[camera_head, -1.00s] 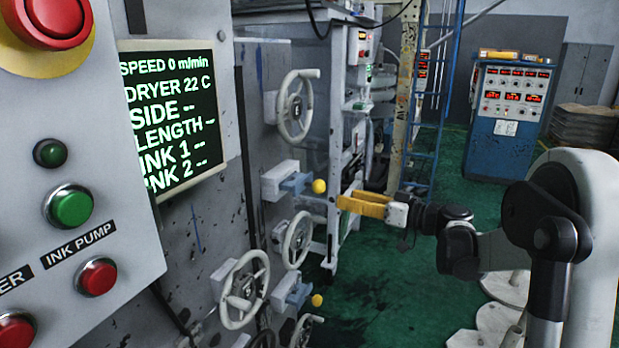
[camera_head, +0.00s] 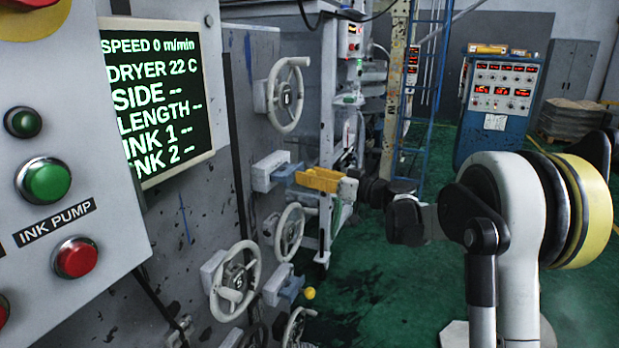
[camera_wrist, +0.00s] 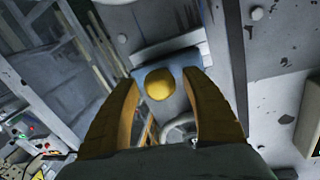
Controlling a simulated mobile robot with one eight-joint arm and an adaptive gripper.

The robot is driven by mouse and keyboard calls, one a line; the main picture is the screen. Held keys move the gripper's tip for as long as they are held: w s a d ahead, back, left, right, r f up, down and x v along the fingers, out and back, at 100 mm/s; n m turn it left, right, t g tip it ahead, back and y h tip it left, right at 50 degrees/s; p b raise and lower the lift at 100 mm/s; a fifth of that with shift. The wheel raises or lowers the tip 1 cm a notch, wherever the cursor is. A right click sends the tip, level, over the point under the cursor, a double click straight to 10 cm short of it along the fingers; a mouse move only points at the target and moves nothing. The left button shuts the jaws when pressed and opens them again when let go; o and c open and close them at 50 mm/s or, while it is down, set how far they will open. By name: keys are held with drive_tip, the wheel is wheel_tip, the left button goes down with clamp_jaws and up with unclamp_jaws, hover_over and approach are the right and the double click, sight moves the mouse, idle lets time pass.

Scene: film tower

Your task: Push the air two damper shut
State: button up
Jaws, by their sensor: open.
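Two blue damper levers stick out of grey blocks on the machine's side; I cannot read which is air two. The upper blue lever (camera_head: 290,173) meets my yellow-fingered gripper (camera_head: 318,179) in the head view, and its knob is hidden there. In the wrist view its yellow ball knob (camera_wrist: 160,84) lies between the spread fingers of my gripper (camera_wrist: 159,77), with the blue lever (camera_wrist: 185,92) behind it. My gripper is open; I cannot tell whether a finger touches the knob. The lower lever (camera_head: 291,289) has a yellow knob (camera_head: 309,293) in plain view.
Handwheels stand close above (camera_head: 288,95) and below (camera_head: 290,232) the upper lever, and another (camera_head: 236,282) lower left. A control panel with an ink pump button (camera_head: 47,181) fills the left. A blue cabinet (camera_head: 495,110) stands behind. Green floor (camera_head: 400,290) is open at right.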

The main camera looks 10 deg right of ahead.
clamp_jaws()
drive_tip(key=shift+s+a+x, duration=0.15)
drive_tip(key=shift+x, duration=0.8)
drive_tip(key=shift+s+a+x, duration=0.15)
drive_tip(key=shift+x, duration=0.8)
unclamp_jaws()
drive_tip(key=shift+d, duration=0.1)
drive_tip(key=shift+s, duration=0.1)
